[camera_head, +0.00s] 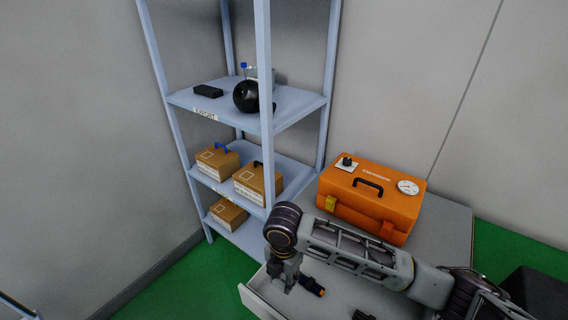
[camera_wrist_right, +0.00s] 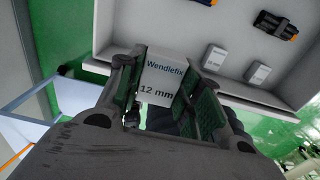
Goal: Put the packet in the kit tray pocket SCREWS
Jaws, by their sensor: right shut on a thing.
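The packet (camera_wrist_right: 164,78) is a small white box printed "Wendlefix" and "12 mm". In the right wrist view it sits between the fingers of my right gripper (camera_head: 281,281), which is shut on it. In the head view this gripper points down at the left end of an open pale drawer (camera_head: 260,302); the packet cannot be made out there. In the wrist view the packet shows beside the drawer's wall (camera_wrist_right: 250,95). No pocket marked SCREWS can be read in either view. My left gripper is not in view.
The drawer holds two small white boxes (camera_wrist_right: 215,57) (camera_wrist_right: 258,72) and black-and-orange items (camera_wrist_right: 275,25). An orange case (camera_head: 370,200) stands on the grey cabinet top (camera_head: 445,235). A blue-grey shelf rack (camera_head: 295,103) with cardboard boxes (camera_head: 258,183) stands behind on the left.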

